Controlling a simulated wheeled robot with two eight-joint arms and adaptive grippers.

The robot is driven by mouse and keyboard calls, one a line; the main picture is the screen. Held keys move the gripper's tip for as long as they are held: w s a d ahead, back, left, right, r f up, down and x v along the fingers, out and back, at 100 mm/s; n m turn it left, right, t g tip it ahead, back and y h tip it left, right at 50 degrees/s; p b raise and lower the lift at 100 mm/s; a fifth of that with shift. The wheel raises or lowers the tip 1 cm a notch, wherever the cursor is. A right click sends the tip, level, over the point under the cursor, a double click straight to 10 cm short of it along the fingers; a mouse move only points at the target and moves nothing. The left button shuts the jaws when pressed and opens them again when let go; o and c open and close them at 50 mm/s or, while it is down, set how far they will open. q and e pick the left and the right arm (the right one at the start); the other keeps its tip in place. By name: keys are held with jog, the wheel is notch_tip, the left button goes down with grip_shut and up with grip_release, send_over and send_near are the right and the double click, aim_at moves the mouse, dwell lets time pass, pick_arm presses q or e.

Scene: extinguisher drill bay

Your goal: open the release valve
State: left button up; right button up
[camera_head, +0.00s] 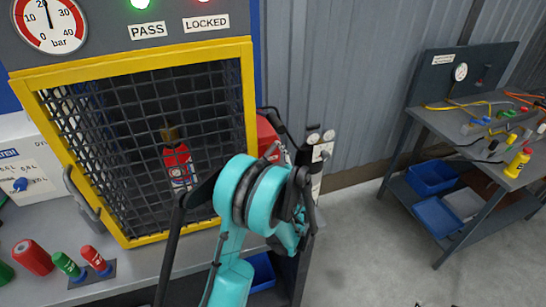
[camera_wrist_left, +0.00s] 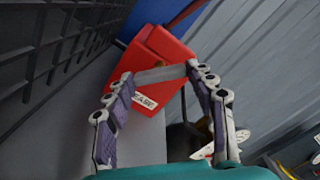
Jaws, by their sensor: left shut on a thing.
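The release valve is a red box (camera_head: 267,139) on the right side of the test cabinet, mostly hidden by my left wrist in the head view. In the left wrist view, the red box (camera_wrist_left: 158,58) carries a white label partly reading "EASE". A pale grey lever bar (camera_wrist_left: 160,73) crosses in front of it. My left gripper (camera_wrist_left: 161,72) has one fingertip at each end of this bar and is shut on it. In the head view, the left gripper (camera_head: 280,156) is largely behind its teal wrist. My right gripper is not in view.
The yellow-framed mesh cage (camera_head: 248,90) holds a red extinguisher (camera_head: 178,165). A red lamp glows above the LOCKED label (camera_head: 206,22). The gauge (camera_head: 48,22) needle points near 20.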

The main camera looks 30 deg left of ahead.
pick_arm(q)
jog(key=shift+n, duration=1)
jog(key=o, duration=1.2)
jog(key=shift+c, duration=0.2)
jog(key=v, duration=1.2)
